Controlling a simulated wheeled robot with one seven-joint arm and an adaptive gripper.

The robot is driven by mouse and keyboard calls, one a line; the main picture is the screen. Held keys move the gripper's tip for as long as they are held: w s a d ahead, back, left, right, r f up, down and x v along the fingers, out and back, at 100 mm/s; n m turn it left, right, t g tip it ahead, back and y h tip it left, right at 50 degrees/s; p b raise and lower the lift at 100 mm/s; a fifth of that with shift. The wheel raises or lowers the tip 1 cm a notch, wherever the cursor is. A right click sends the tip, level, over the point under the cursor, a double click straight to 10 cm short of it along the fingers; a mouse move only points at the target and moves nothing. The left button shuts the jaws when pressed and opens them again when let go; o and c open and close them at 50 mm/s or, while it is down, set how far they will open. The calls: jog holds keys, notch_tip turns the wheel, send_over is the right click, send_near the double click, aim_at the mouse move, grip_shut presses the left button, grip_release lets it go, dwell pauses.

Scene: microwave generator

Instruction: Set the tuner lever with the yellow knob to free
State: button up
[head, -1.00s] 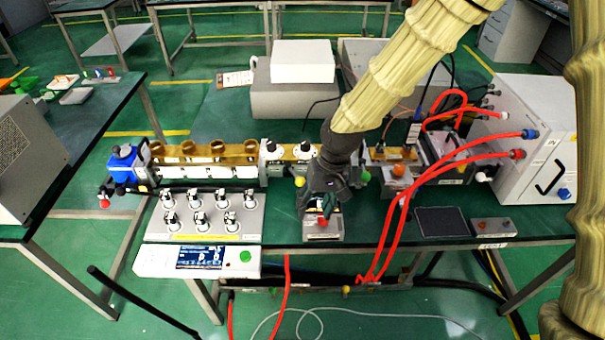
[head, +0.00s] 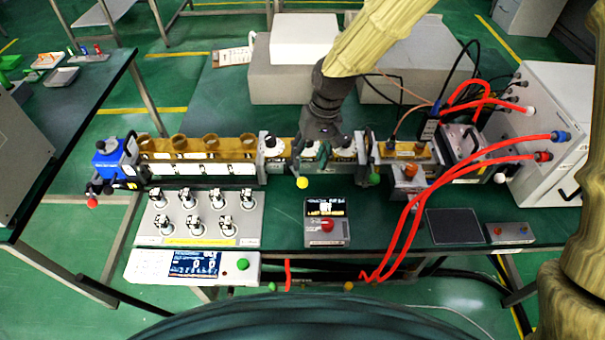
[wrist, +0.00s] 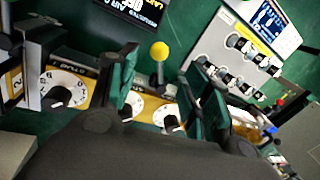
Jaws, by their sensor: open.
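The yellow knob (head: 302,182) is a small ball at the front edge of the tuner section, on the brass waveguide line. In the wrist view the yellow knob (wrist: 159,50) tops a short stem and shows in the gap between my fingers. My gripper (head: 320,156) is above the tuner, just behind and right of the knob. In the wrist view my gripper (wrist: 166,57) is open, with dark green finger pads on either side of the knob, and no contact is visible. White dials (wrist: 62,89) lie below the fingers. The lever's position marks are not readable.
A green knob (head: 374,180) is to the right. A box with a red button (head: 327,225) stands in front, beside a panel of several switches (head: 198,218). Red cables (head: 402,215) arch on the right to a white cabinet (head: 545,130). Bare bench shows around the red-button box.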

aim_at(304, 178)
jog(key=f, duration=0.3)
jog(key=a+f+p, duration=0.1)
jog(key=f, duration=0.1)
jog(key=f+p, duration=0.1)
jog(key=f, duration=0.2)
jog(key=shift+s+a+f, duration=0.1)
jog(key=shift+a+f, duration=0.15)
jog(key=shift+f, duration=0.1)
grip_shut()
